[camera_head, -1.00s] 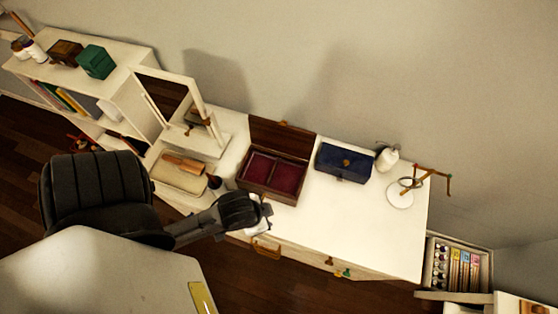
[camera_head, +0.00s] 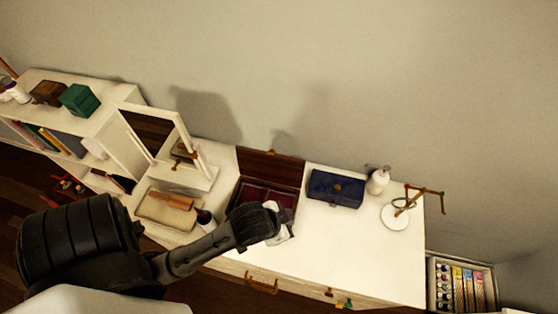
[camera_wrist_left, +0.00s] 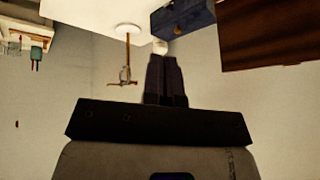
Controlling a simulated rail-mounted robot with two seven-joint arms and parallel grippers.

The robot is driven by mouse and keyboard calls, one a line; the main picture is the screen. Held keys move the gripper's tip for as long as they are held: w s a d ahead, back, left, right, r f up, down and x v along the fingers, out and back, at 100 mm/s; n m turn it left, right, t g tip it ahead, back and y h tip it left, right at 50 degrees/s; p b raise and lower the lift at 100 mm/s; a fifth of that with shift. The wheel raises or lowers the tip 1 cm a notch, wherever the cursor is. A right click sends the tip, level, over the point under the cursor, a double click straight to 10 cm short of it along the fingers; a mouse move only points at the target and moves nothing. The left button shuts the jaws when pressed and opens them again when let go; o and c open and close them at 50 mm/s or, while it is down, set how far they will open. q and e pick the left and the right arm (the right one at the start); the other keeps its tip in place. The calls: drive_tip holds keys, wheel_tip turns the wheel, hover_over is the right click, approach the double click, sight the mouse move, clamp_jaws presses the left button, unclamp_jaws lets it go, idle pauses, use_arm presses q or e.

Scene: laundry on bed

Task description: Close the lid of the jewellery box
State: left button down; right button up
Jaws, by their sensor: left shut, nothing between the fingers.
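The jewellery box (camera_head: 246,196) stands open on the white dressing table, with dark red lining in its compartments. Its brown wooden lid (camera_head: 270,165) stands up at the back, by the wall. My left arm reaches in from the left, and my left gripper (camera_head: 275,222) is over the box's front right part, hiding some of it. In the left wrist view the gripper's fingers (camera_wrist_left: 163,62) are shut and empty. That view shows the lid's brown wood (camera_wrist_left: 275,30) at upper right, apart from the fingers. My right gripper is not in view.
A closed blue box (camera_head: 335,188) stands just right of the jewellery box. A white bottle (camera_head: 378,181) and a jewellery stand (camera_head: 396,217) are farther right. A mirror (camera_head: 205,165) stands to the left. The table's front right surface (camera_head: 345,250) is clear.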

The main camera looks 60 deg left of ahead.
use_arm(q)
drive_tip(key=w+a+r+m+t+y+b, duration=0.1)
drive_tip(key=w+a+r+b, duration=0.1)
drive_tip(key=w+a+r, duration=0.45)
drive_tip(key=w+a+r+m+t+y+b, duration=0.15)
drive_tip(key=w+r, duration=0.25)
drive_tip(key=w, duration=0.6)
drive_tip(key=w+a+r+m+t+y+b, duration=0.1)
drive_tip(key=w+a+r+t+b, duration=0.15)
drive_tip(key=w+r, duration=0.4)
drive_tip(key=w+a+f+g+b, duration=0.1)
drive_tip(key=w+a+f+g, duration=0.2)
drive_tip(key=a, duration=0.5)
drive_tip(key=m+g+h, duration=0.4)
drive_tip(key=g+h, duration=0.3)
drive_tip(key=g, duration=0.5)
approach(271, 165)
drive_tip(key=w+r, duration=0.4)
drive_tip(key=w, duration=0.1)
drive_tip(key=p+x, duration=0.1)
drive_tip(key=x, duration=0.8)
drive_tip(key=shift+f, duration=0.3)
drive_tip(key=shift+s, duration=0.15)
drive_tip(key=shift+d, duration=0.1)
